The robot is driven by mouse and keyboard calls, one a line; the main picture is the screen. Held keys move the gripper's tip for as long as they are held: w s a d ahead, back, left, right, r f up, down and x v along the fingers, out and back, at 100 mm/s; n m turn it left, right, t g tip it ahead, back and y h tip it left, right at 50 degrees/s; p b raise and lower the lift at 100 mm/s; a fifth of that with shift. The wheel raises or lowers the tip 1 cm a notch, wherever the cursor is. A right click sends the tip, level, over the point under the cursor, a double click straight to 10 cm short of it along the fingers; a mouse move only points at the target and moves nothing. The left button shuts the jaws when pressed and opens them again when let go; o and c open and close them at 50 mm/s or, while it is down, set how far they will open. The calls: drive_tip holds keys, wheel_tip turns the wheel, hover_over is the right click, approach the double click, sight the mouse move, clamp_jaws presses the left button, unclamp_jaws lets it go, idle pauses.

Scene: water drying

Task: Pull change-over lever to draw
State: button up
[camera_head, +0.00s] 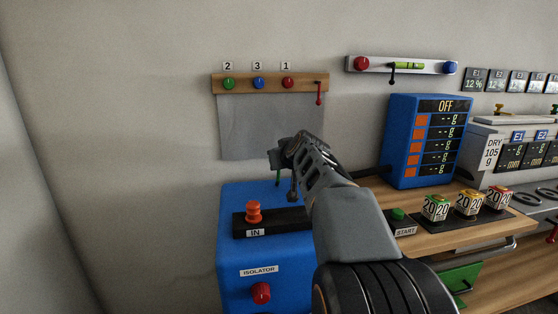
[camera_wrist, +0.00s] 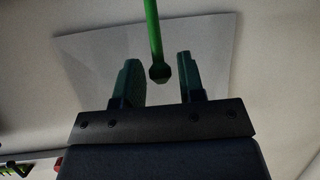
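A lever with a green rod (camera_wrist: 153,32) and a dark knob (camera_wrist: 158,72) shows in the wrist view. Its knob sits between the two fingers of my gripper (camera_wrist: 158,62), with a gap on each side. My gripper is open and not closed on it. In the head view my gripper (camera_head: 282,157) is above the blue isolator box (camera_head: 235,215), and a short green piece (camera_head: 278,177) shows just below it. My gripper and arm hide part of the box top. No label naming the change-over lever is readable.
The box carries a black panel marked IN with an orange knob (camera_head: 253,212) and a red isolator knob (camera_head: 261,292). A grey sheet (camera_head: 240,125) hangs behind under a wooden rail (camera_head: 256,84). A blue display unit (camera_head: 402,145) and a wooden shelf (camera_head: 440,239) stand right.

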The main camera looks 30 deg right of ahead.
drive_tip(key=p+v, duration=0.1)
drive_tip(key=v, duration=1.1)
drive_tip(key=shift+s, duration=0.25)
drive_tip(key=shift+a+r, duration=0.1)
drive_tip(key=shift+c, duration=0.4)
